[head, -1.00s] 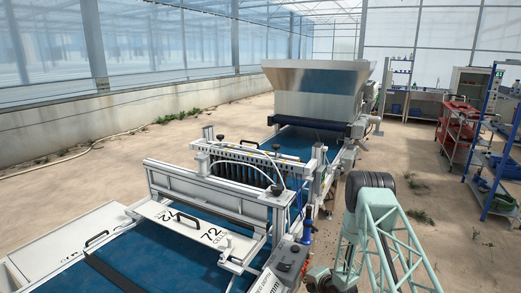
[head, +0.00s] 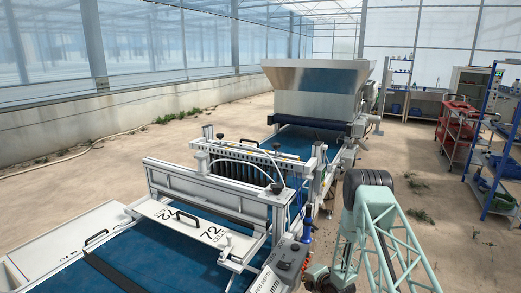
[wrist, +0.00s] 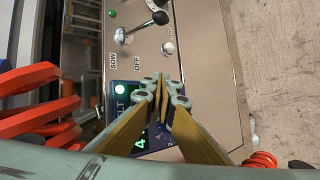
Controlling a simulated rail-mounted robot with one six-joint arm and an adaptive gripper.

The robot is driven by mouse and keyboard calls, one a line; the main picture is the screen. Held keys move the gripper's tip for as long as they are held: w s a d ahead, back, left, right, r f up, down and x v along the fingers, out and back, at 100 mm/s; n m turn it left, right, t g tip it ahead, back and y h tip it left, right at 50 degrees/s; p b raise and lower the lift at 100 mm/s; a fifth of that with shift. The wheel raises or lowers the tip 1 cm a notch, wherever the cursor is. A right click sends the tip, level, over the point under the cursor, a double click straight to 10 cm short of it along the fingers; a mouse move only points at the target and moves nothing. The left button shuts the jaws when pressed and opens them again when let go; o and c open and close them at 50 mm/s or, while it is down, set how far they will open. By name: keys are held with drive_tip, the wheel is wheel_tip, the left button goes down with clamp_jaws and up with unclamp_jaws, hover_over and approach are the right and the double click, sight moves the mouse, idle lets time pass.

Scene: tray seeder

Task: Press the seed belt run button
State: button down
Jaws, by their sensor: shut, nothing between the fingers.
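In the wrist view my gripper (wrist: 165,88) is shut and empty, with its fingertips over a metal control panel (wrist: 205,75). A dark blue plate (wrist: 116,103) on that panel carries letters ending in "LT", partly hidden by my fingers. A round, pale green-lit button (wrist: 120,90) sits on this plate, just left of the fingertips. I cannot tell whether the fingertips touch the panel. In the head view my gripper cannot be made out.
Above the fingertips in the wrist view are a lever (wrist: 125,36) by "SOW" and "OFF", a white knob (wrist: 168,47) and a small green dot (wrist: 112,13). In the head view the seeder's hopper (head: 318,92) stands behind the blue belt (head: 160,262).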

drive_tip(key=shift+s+d, duration=0.25)
drive_tip(key=shift+d, duration=0.1)
idle(0.7)
drive_tip(key=shift+s+d+b, duration=0.2)
drive_tip(key=shift+s+d, duration=0.25)
drive_tip(key=shift+d, duration=0.4)
drive_tip(key=shift+s+d+b, duration=0.2)
drive_tip(key=shift+s+d, duration=0.3)
drive_tip(key=shift+d, duration=0.4)
drive_tip(key=shift+s+d+b, duration=0.2)
drive_tip(key=shift+s+d, duration=0.25)
drive_tip(key=shift+d, duration=0.4)
drive_tip(key=shift+r, duration=0.1)
